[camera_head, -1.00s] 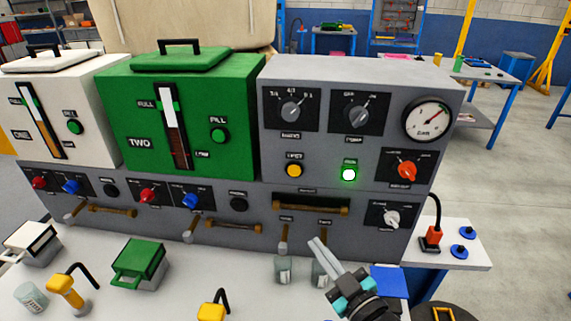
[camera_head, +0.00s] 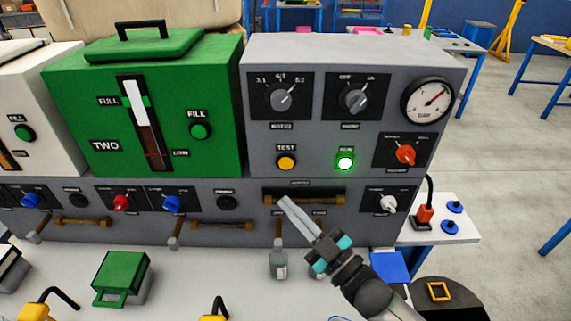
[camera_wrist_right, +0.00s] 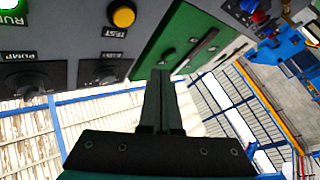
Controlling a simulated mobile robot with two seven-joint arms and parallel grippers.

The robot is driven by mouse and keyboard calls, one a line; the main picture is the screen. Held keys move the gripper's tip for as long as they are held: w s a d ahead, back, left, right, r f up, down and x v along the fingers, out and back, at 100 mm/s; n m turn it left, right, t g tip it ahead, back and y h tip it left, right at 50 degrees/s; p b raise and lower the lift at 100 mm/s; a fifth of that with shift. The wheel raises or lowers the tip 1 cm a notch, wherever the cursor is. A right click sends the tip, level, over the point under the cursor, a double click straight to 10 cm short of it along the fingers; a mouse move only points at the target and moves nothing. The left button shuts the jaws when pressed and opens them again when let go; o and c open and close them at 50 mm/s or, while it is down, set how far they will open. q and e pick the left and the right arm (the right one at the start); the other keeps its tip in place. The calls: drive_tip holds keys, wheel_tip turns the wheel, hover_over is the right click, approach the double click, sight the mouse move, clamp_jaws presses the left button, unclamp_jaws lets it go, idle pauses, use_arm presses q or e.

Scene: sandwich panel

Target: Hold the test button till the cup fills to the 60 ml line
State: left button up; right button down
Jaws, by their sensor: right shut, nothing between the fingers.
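The yellow TEST button (camera_head: 286,162) is on the grey panel (camera_head: 320,133), left of the lit green RUN button (camera_head: 345,162). It also shows at the top of the right wrist view (camera_wrist_right: 123,16). My right gripper (camera_head: 283,201) is shut and empty, its tips below the TEST button in the head view, over the left end of a brown bar. I cannot see contact with the button. A clear cup (camera_head: 278,262) stands under a spout (camera_head: 278,232); its level and lines are too small to read. A second cup is mostly hidden behind my gripper. My left gripper is out of view.
The green tank TWO (camera_head: 75,110) stands left of the panel. A pressure gauge (camera_head: 428,100) and red knob (camera_head: 405,154) are at its right. A green container (camera_head: 121,278) and yellow-handled things stand on the pale bench (camera_head: 180,285).

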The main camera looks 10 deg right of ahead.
sight(280, 163)
drive_tip(key=w+d+b, duration=0.1)
drive_tip(key=w+b, duration=0.3)
drive_tip(key=w, duration=0.4)
drive_tip(key=shift+d, duration=0.35)
drive_tip(key=shift+w, duration=0.15)
idle(1.5)
drive_tip(key=shift+w, duration=0.4)
drive_tip(key=shift+w+d+b, duration=0.2)
drive_tip(key=shift+w+b, duration=0.2)
drive_tip(key=shift+b, duration=0.05)
idle(4.3)
